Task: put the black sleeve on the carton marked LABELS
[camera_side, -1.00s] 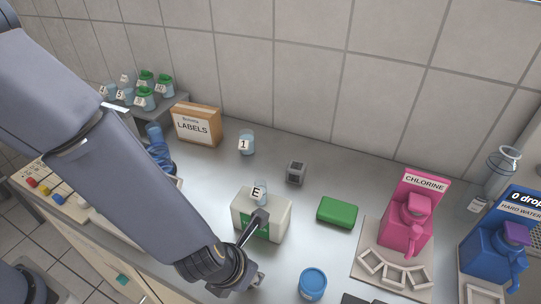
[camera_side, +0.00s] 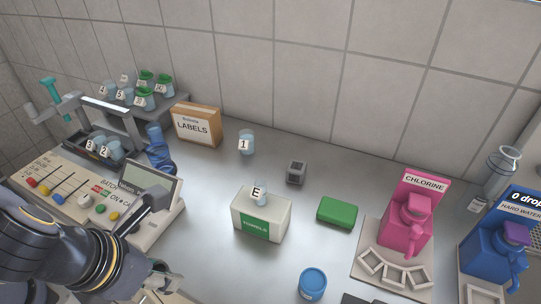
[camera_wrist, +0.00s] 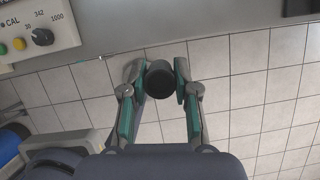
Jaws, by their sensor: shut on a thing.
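The black sleeve (camera_wrist: 160,83) shows in the wrist view as a short dark cylinder between the fingertips. My gripper (camera_wrist: 159,76) is shut on it, with a teal-lined finger on either side. In the side view my gripper (camera_side: 168,277) is low at the left front, by the front edge of the bench; I cannot make out the sleeve there. The carton marked LABELS (camera_side: 194,126) is a brown box with a white label, standing at the back left against the wall, well away from my gripper.
A control panel (camera_side: 75,200) with knobs and a screen is at the left, close to my arm. A white TOWELS box (camera_side: 262,222) bears a cup marked E (camera_side: 259,193). Cup 1 (camera_side: 246,143) stands right of the carton. Floor tiles (camera_wrist: 240,90) show below the sleeve.

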